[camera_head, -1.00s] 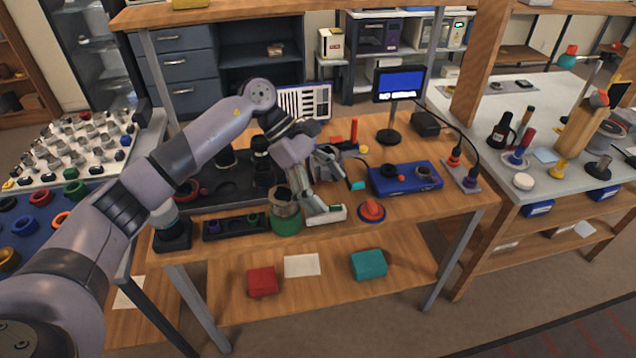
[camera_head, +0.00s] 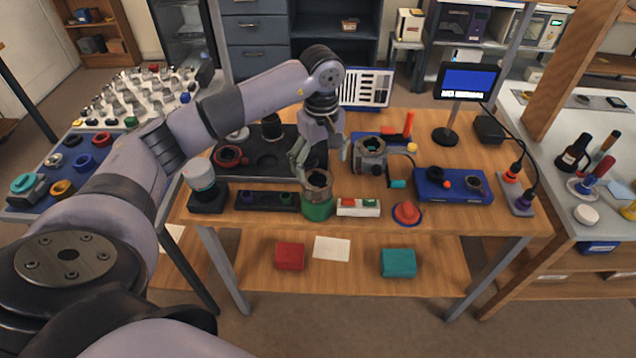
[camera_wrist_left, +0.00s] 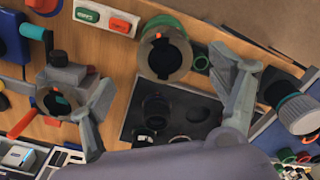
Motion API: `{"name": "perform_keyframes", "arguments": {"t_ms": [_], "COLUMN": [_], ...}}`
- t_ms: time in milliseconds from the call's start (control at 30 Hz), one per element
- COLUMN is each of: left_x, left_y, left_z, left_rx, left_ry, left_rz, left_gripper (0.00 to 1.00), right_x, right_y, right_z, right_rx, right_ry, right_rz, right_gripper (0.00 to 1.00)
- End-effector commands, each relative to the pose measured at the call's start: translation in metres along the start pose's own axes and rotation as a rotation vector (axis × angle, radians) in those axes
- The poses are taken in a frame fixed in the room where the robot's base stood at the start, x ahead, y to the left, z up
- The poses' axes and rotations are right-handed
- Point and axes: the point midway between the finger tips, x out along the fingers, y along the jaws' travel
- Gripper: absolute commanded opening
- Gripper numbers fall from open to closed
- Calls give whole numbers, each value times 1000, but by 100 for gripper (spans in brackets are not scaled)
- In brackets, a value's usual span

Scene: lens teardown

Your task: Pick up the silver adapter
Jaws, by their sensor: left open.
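A dull metallic ring-shaped part (camera_head: 318,180), which looks like the silver adapter, sits on top of a green round holder (camera_head: 318,207) near the table's front edge. In the left wrist view the ring (camera_wrist_left: 165,53) shows from above, with a dark opening and a small orange mark. My left gripper (camera_head: 320,158) is open and empty, fingers pointing down, just behind and above the ring. In the left wrist view the fingers (camera_wrist_left: 165,75) are spread wide, one to each side of the ring, and do not appear to touch it. My right gripper is not in view.
A grey clamp-like fixture (camera_head: 370,150) stands close on the right. A white block with red and green buttons (camera_head: 358,208) is beside the green holder. A black tray (camera_head: 285,142) lies behind, a narrow black rack (camera_head: 254,199) to the left, and a blue box (camera_head: 430,190) to the right.

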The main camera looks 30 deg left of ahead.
Motion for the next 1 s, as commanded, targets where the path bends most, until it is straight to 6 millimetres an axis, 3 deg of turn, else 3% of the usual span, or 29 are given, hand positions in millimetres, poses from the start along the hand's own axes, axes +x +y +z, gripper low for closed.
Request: {"name": "perform_keyframes", "arguments": {"t_ms": [267,400,567,833,1000], "left_x": [20,40,59,63,62], "left_y": [-3,-7,-5,-5,-5], "left_z": [-1,-5,-4,-5,-5], "left_rx": [-2,-3,0,0,0], "left_ry": [-2,-4,-3,-1,-1], "left_rz": [-2,-3,0,2,2], "left_gripper": [83,83,83,82,71], "right_x": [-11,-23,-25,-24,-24], "right_y": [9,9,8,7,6], "right_z": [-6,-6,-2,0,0], "right_rx": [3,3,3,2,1], "right_ry": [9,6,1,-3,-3], "right_rz": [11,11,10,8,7], "right_gripper": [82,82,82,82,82]}}
